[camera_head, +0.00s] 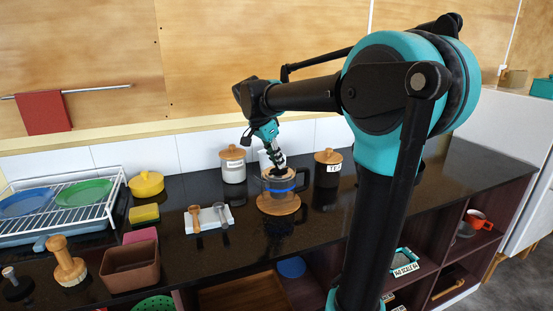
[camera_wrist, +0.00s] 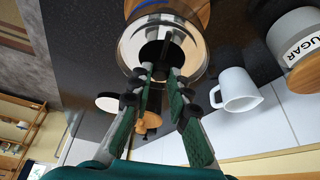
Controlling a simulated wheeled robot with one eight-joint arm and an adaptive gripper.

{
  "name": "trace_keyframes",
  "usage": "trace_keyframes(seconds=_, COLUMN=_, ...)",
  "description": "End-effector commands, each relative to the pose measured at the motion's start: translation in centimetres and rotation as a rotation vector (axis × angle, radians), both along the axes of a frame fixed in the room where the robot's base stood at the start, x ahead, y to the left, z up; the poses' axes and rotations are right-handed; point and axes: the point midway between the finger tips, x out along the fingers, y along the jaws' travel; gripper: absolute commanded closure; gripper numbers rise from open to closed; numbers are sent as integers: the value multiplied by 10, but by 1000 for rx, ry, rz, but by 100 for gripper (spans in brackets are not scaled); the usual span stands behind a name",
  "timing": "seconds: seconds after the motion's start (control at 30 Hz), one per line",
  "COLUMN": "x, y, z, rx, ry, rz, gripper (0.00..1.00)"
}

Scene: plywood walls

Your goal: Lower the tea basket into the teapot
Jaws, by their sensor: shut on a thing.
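My gripper (camera_head: 277,170) points down over the teapot's mouth. In the wrist view my gripper (camera_wrist: 161,76) is shut on the slim dark upper part of the tea basket (camera_wrist: 165,49). The basket's lower part is hard to make out, and I cannot tell how deep it sits.
A SUGAR jar (camera_head: 233,168) and a white jug (camera_wrist: 238,90) stand behind the teapot to the left; another labelled jar (camera_head: 328,172) stands behind right. A white cloth (camera_head: 210,219) with two utensils, a brown box (camera_head: 130,268) and a dish rack (camera_head: 100,220) lie left. Counter right is fairly clear.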

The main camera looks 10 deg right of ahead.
Motion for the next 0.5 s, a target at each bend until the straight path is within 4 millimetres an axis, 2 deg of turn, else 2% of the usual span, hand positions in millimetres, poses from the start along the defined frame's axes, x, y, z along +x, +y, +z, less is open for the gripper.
trace_keyframes(seconds=0.23, x=0, y=0, z=-1, rx=0, ry=0, rz=0, gripper=100)
trace_keyframes(seconds=0.27, x=0, y=0, z=-1, rx=0, ry=0, rz=0, gripper=79)
trace_keyframes(seconds=0.43, x=0, y=0, z=-1, rx=0, ry=0, rz=0, gripper=59)
trace_keyframes(seconds=0.5, x=0, y=0, z=-1, rx=0, ry=0, rz=0, gripper=59)
